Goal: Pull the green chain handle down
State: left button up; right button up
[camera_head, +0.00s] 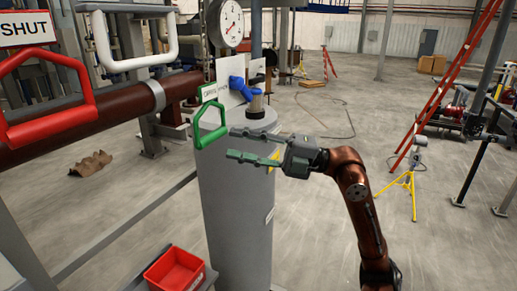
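The green chain handle (209,126) is a small triangular loop hanging below a white label plate (209,92), in front of the grey cylinder. My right gripper (229,143) comes in from the right, its two fingers parted and pointing left. The fingertips are just right of the handle's lower part in the picture; I cannot tell whether they touch it. Nothing shows between the fingers. My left gripper is not in view.
A red handle (50,128) with a SHUT sign (27,29) and a white handle (135,63) hang at the upper left. A brown pipe (110,112) runs behind them. The grey cylinder (237,220) stands below the green handle. A red bin (175,271) sits at the bottom.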

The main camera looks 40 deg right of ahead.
jog(key=v, duration=0.5)
jog(key=shift+d, duration=0.1)
jog(key=shift+f, duration=0.1)
dwell(0.3)
